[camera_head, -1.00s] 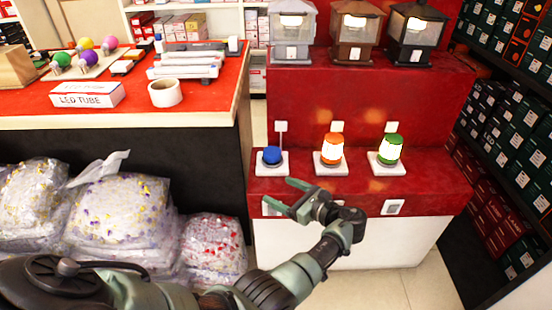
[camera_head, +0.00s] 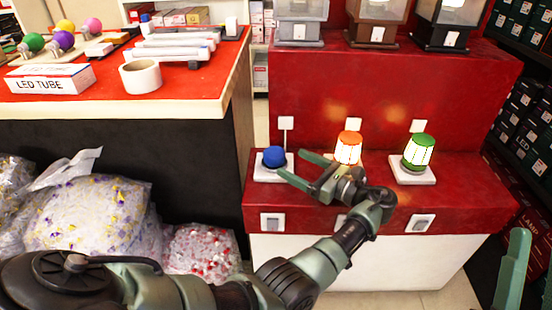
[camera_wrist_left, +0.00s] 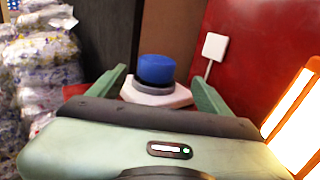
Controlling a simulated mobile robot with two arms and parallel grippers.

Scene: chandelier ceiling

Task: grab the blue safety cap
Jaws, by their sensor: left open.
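The blue safety cap (camera_head: 274,156) sits on a white square base (camera_head: 264,174) at the left end of the red ledge. My left gripper (camera_head: 294,164) is open just right of the cap, apart from it in the head view. In the left wrist view the cap (camera_wrist_left: 156,69) stands upright on its grey ring, ahead of and between the two open fingers (camera_wrist_left: 160,88). Nothing is between the fingers' pads. A green finger of my right gripper (camera_head: 513,270) shows at the lower right edge; its other finger is out of sight.
An orange lamp (camera_head: 348,147) stands lit behind my left gripper, and a green lamp (camera_head: 419,150) stands farther right. Lanterns (camera_head: 376,22) stand on the upper red step. A red-topped counter (camera_head: 190,100) and plastic bags (camera_head: 90,215) are at left.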

